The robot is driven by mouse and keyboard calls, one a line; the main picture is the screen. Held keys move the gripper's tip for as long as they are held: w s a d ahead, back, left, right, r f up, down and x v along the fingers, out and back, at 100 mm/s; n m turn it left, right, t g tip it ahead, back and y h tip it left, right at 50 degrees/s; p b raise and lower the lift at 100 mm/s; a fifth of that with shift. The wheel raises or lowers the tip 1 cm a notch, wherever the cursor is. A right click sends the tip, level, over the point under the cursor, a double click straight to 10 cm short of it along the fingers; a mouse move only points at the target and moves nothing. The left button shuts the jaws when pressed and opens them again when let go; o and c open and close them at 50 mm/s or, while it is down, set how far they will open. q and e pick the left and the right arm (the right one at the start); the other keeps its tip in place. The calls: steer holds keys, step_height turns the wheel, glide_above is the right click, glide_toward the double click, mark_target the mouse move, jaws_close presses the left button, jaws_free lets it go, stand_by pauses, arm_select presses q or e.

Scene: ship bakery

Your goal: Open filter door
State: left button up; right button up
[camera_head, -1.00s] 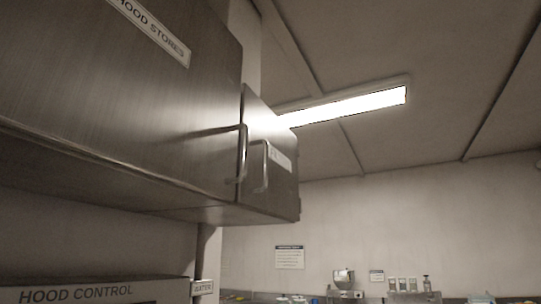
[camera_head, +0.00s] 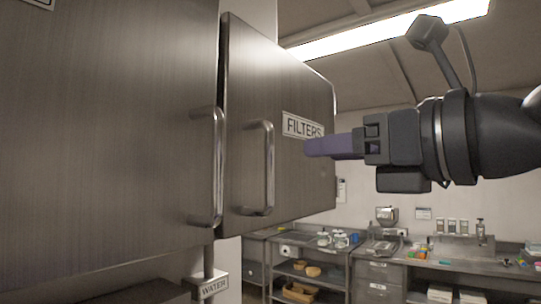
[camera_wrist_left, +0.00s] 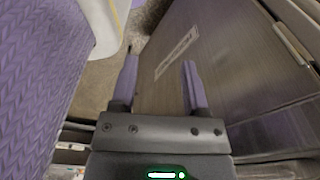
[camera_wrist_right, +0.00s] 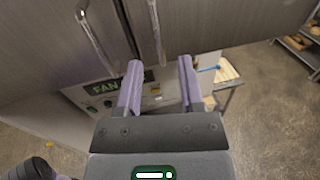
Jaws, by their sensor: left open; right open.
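The filter door (camera_head: 290,85) is a brushed steel panel with a FILTERS label (camera_head: 303,127) and a vertical bar handle (camera_head: 258,168) near its left edge. Whether it stands slightly ajar is not clear. My right gripper (camera_head: 318,147) comes in from the right in the head view, in front of the label and right of the handle. In the right wrist view its open, empty fingers (camera_wrist_right: 160,65) lie below two bar handles. My left gripper (camera_wrist_left: 160,65) shows only in its wrist view, open, with a steel surface and blurred label beyond its fingers.
A neighbouring steel door with its own handle (camera_head: 216,165) stands close left. A FAN control panel (camera_wrist_right: 108,88) is below in the right wrist view. A counter (camera_head: 455,258) with small items stands farther back. Open floor (camera_wrist_right: 250,115) shows at right.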

mark_target(272, 148)
steer(key=p+x, duration=0.1)
steer(key=x, duration=0.2)
steer(key=p+x, duration=0.1)
steer(key=x, duration=0.2)
steer(key=p+x, duration=0.2)
steer(key=x, duration=0.1)
steer(key=shift+s+a+r, duration=0.1)
steer(key=shift+s+r, duration=0.1)
steer(key=shift+r, duration=0.15)
steer(key=shift+w+a+f, duration=0.1)
steer(key=shift+w+a, duration=0.05)
steer(key=shift+a, duration=0.05)
jaws_close()
stand_by(0.6)
